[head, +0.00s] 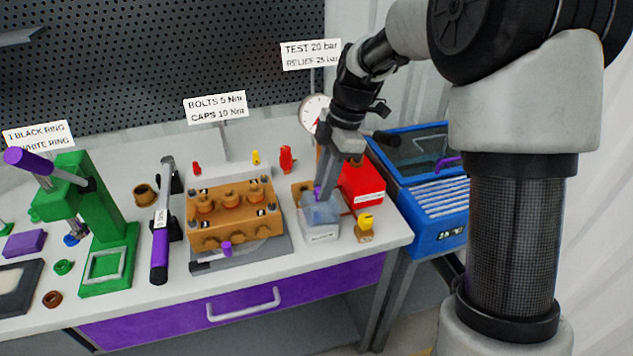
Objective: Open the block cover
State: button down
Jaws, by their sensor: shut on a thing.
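A translucent grey box-like cover (321,213) stands near the right end of the bench, with a small white label low on its front. It appears to be the block cover, and it looks seated low, over a brown base. A small purple handle (317,194) shows at its upper left. My gripper (320,192) reaches down from above and is shut on this purple handle. The fingertips hide part of the handle and the cover's top. I cannot tell whether the cover is tilted.
An orange pump block (233,240) on a grey plate is left of the cover. A red box (364,190) and a yellow-handled valve (365,221) are close on the right. A gauge (314,112) stands behind. A blue lidded machine (437,238) is beyond the bench's right edge.

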jog(key=shift+w+d+r+g+y, duration=0.1)
jog(key=shift+w+d+g+y, duration=0.1)
jog(key=shift+d+y, duration=0.55)
jog(key=shift+w+d+r+g+y, duration=0.1)
jog(key=shift+w+d+g+y, duration=0.1)
jog(key=shift+d+y, duration=0.5)
jog(key=c, duration=1.5)
grip_release()
jog(key=shift+c, duration=0.2)
jog(key=p+v, duration=0.2)
jog(key=v, duration=1.5)
jog(key=shift+r, duration=0.15)
